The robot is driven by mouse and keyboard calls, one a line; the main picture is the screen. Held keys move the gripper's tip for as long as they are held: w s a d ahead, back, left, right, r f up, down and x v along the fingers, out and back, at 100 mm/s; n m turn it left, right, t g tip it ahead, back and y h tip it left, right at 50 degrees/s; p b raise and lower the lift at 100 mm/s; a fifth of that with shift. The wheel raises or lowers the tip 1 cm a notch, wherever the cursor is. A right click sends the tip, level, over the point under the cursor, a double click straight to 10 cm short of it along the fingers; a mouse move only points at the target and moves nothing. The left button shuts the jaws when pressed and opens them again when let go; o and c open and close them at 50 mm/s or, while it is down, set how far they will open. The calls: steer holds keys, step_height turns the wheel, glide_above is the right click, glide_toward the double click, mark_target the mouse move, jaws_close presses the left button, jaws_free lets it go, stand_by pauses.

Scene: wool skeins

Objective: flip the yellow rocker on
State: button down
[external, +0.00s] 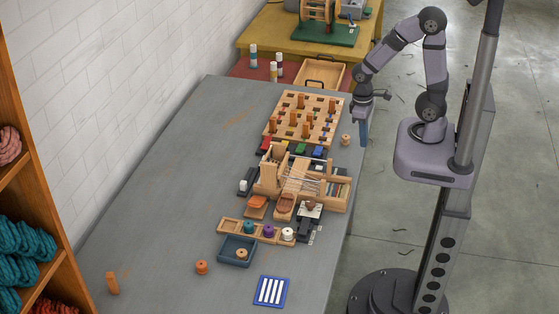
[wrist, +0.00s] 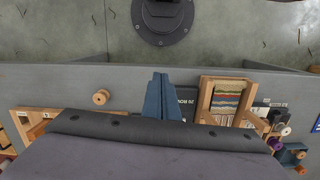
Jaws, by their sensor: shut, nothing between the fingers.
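A row of small coloured rocker switches sits on dark bases between the pegboard and the loom in the external view. A red one (external: 266,143), a green one (external: 300,148) and a blue one (external: 318,152) stand out. A small yellowish patch (external: 284,144) between red and green may be the yellow rocker; its tilt is too small to tell. My gripper (external: 363,138) points down near the table's right edge, to the right of the row and apart from it. In the wrist view its blue fingers (wrist: 157,88) are together and empty. My wrist hides the rockers there.
The pegboard (external: 318,104) with upright pegs stands behind the row, the wooden loom (external: 297,178) in front. A wooden spool (external: 345,139) stands near my gripper and shows in the wrist view (wrist: 101,97). The table's left side (external: 180,190) is mostly clear.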

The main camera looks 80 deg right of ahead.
steer(key=w+d+m+t+b, duration=0.15)
steer(key=w+d, duration=0.25)
steer(key=w, duration=1)
steer(key=w+r+n+t, duration=0.1)
steer(key=w+r, duration=0.2)
steer(key=w, duration=0.2)
steer(key=w+r+n+t+y, duration=0.1)
steer(key=w+r+n+t, duration=0.1)
steer(key=w, duration=0.4)
steer(key=shift+w+a+r, duration=0.2)
steer(key=shift+w+r, duration=0.1)
steer(key=shift+r, duration=0.6)
steer(key=shift+f+p, duration=0.15)
steer(key=shift+p, duration=0.15)
steer(key=p+x, duration=0.1)
steer(key=x, duration=0.3)
steer(key=p+x, duration=0.1)
steer(key=x, duration=0.3)
steer(key=p+x, duration=0.1)
steer(key=x, duration=0.3)
steer(key=shift+s+a+f, duration=0.2)
steer(key=shift+s+a, duration=0.1)
steer(key=shift+a, duration=0.1)
steer(key=shift+a+f, duration=0.2)
steer(key=shift+f, duration=0.45)
steer(key=shift+f, duration=0.1)
